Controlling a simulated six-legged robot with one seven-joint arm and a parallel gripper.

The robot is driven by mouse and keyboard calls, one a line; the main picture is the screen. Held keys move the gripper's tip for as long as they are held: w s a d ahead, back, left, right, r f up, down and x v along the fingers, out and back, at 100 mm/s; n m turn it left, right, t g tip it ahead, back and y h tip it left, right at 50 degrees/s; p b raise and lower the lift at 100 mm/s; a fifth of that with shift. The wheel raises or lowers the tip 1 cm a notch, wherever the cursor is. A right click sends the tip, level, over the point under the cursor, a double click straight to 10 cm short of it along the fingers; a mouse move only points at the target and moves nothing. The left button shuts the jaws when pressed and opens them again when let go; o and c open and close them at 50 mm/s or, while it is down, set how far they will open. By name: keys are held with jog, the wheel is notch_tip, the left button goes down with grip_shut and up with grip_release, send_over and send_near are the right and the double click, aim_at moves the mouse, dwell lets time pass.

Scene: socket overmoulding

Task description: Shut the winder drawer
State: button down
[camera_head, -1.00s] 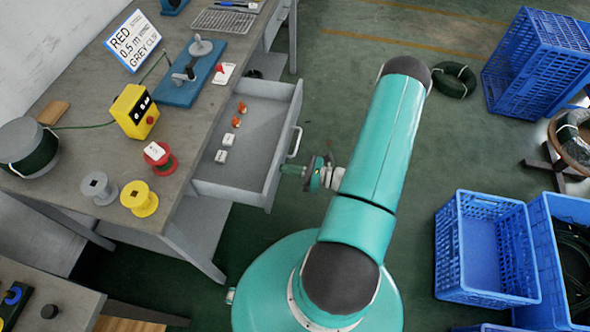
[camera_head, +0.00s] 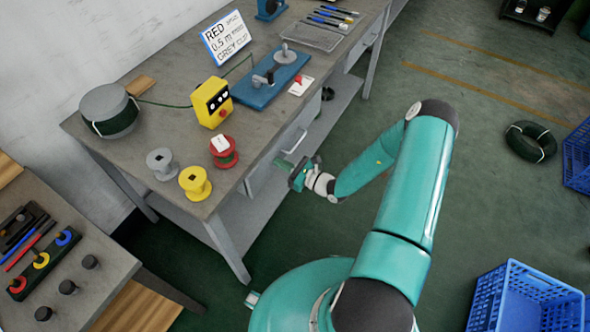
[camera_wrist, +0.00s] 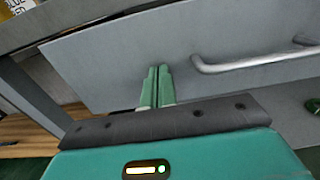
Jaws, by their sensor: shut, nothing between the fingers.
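The winder drawer (camera_head: 262,177) is a grey drawer under the bench top. Its front sits close in under the bench edge and none of its inside shows. Its bar handle (camera_head: 297,138) is on the front. In the wrist view the drawer front (camera_wrist: 110,65) fills the middle, with the handle (camera_wrist: 255,62) to the right of my fingers. My gripper (camera_head: 280,163) is shut and empty, its green fingertips (camera_wrist: 157,70) pointing at the drawer front left of the handle. I cannot tell whether they touch it.
The bench top (camera_head: 150,122) holds a yellow box (camera_head: 211,102), several spools and a blue fixture (camera_head: 270,82). A lower shelf (camera_head: 245,208) lies under the drawer. A side table (camera_head: 85,255) stands lower left. Blue crates (camera_head: 525,300) stand at right.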

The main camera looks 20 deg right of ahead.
jog(key=shift+w+a+r, duration=0.1)
jog(key=shift+w+a, duration=0.3)
jog(key=shift+w, duration=0.05)
jog(key=shift+w+a, duration=0.1)
jog(key=shift+w, duration=0.05)
